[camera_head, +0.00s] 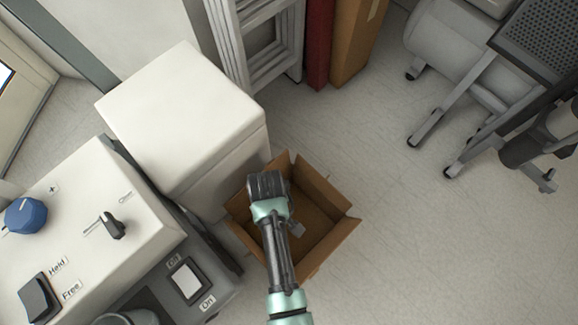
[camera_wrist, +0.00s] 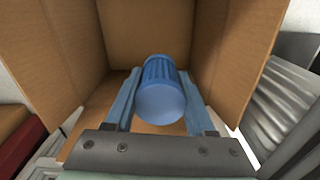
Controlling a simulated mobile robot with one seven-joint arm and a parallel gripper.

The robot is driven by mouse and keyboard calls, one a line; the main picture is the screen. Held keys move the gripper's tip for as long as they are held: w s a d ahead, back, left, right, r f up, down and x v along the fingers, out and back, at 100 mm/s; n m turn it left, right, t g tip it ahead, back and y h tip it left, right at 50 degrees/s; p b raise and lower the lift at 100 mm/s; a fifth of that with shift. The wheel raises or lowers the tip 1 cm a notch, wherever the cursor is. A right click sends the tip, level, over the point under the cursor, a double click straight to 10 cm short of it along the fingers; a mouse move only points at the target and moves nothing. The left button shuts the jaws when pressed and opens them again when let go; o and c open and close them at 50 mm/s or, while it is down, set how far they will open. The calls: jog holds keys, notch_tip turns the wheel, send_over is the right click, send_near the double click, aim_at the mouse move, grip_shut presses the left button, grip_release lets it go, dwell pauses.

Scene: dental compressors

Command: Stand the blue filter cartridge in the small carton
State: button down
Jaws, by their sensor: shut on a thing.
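The blue filter cartridge (camera_wrist: 160,92) is between the two fingers of my gripper (camera_wrist: 162,100) in the wrist view, with its ribbed side and one smooth round end showing. My gripper is shut on it. The small open carton (camera_wrist: 227,65) surrounds the cartridge in that view. In the head view the carton (camera_head: 330,195) stands on the floor with its flaps open, and my arm reaches over it. My gripper's fingers and the cartridge are hidden there by my arm. I cannot tell whether the cartridge touches the carton's bottom.
A white box-shaped cabinet (camera_head: 185,120) stands left of the carton. A control panel (camera_head: 90,235) with a blue knob (camera_head: 25,215) is at the lower left. A grey tank (camera_head: 455,45) on legs is at the upper right. The floor (camera_head: 420,240) right of the carton is clear.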

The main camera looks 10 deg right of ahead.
jog(key=shift+n, duration=0.6)
jog(key=s+f+b, duration=0.1)
jog(key=f+b, duration=0.1)
jog(key=f, duration=0.1)
jog(key=s+f+b, duration=0.1)
jog(key=f+b, duration=0.1)
jog(key=f, duration=0.2)
jog(key=s+f+b, duration=0.1)
jog(key=f+b, duration=0.1)
jog(key=f, duration=0.2)
jog(key=shift+s+d+f, duration=0.1)
jog(key=shift+s+d, duration=0.1)
jog(key=shift+d, duration=0.05)
notch_tip(320, 180, down, 4)
jog(key=b, duration=0.3)
jog(key=shift+r, duration=0.2)
jog(key=shift+f, duration=0.1)
jog(key=shift+c, duration=1.2)
grip_release()
notch_tip(320, 180, up, 12)
jog(key=p, duration=0.8)
jog(key=shift+p, duration=0.35)
